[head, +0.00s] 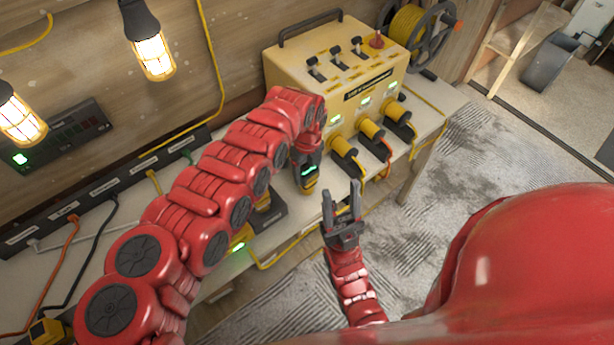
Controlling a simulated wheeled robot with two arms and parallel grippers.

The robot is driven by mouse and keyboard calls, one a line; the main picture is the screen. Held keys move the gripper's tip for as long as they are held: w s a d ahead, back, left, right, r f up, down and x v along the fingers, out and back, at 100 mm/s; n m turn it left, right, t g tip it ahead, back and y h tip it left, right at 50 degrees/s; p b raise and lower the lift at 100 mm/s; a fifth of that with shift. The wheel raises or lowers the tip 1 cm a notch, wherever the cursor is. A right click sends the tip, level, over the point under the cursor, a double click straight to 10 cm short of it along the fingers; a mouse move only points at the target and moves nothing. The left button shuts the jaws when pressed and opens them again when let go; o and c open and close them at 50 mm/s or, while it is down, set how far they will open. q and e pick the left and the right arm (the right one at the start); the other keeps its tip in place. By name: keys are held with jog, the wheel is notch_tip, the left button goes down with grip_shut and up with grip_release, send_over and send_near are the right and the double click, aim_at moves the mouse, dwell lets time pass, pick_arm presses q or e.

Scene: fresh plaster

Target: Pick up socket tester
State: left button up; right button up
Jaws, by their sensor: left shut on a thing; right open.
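The socket tester (309,183), a small black and yellow device with a lit green display, hangs at the end of my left arm, in front of the yellow power box. My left gripper (306,160) is shut on it, but its fingers are mostly hidden by the wrist and the tester. The tester appears held above the bench edge. My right gripper (342,208) is open and empty, fingers pointing up the picture, just below and right of the tester and apart from it.
The yellow power box (290,60) stands on the bench (432,118) with several yellow plugs (371,128) in its front. A cable reel (408,24) stands behind it. A black power strip (88,190) with cables runs along the wall. Caged lamps (153,52) hang at upper left.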

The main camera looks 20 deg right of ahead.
pick_arm(q)
jog(key=shift+r, duration=0.1)
notch_tip(320, 180, up, 9)
jog(key=b, duration=0.4)
jog(key=shift+r, duration=0.45)
